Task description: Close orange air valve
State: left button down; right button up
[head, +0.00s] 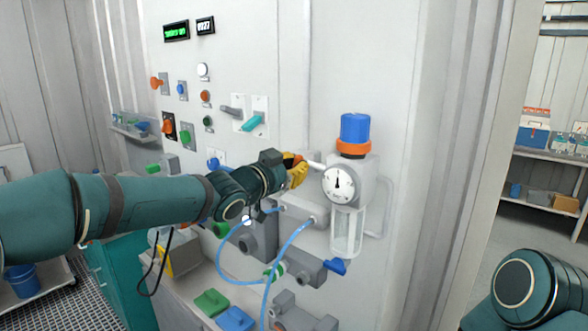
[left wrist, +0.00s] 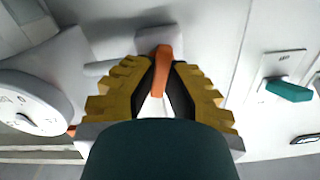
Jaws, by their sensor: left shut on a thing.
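The orange air valve handle (left wrist: 162,70) shows in the left wrist view between the two yellow fingers of my left gripper (left wrist: 158,85). The fingers are shut on it, one on each side. In the head view the left gripper (head: 297,170) is at the wall panel, just left of the gauge, and only a little orange of the valve handle (head: 289,157) shows beside the yellow fingers. The rest of the valve is hidden by the gripper and wrist. My right gripper is not in view; only part of my right arm shows at the lower right.
A pressure gauge (head: 339,184) on a regulator with a blue knob (head: 355,128) stands close right of the gripper. A teal lever (head: 252,123) sits on the panel above left. Blue hoses (head: 284,262) hang below. A shelf (head: 545,155) stands at the far right.

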pick_arm(q)
jog(key=shift+s+d+m+b, duration=0.1)
jog(key=shift+m+b, duration=2.95)
jog(key=shift+m, duration=4.05)
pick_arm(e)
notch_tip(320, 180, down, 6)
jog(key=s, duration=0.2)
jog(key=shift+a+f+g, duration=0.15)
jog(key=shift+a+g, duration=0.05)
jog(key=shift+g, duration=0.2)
pick_arm(q)
jog(key=c, duration=1)
grip_release()
jog(key=shift+f, duration=0.1)
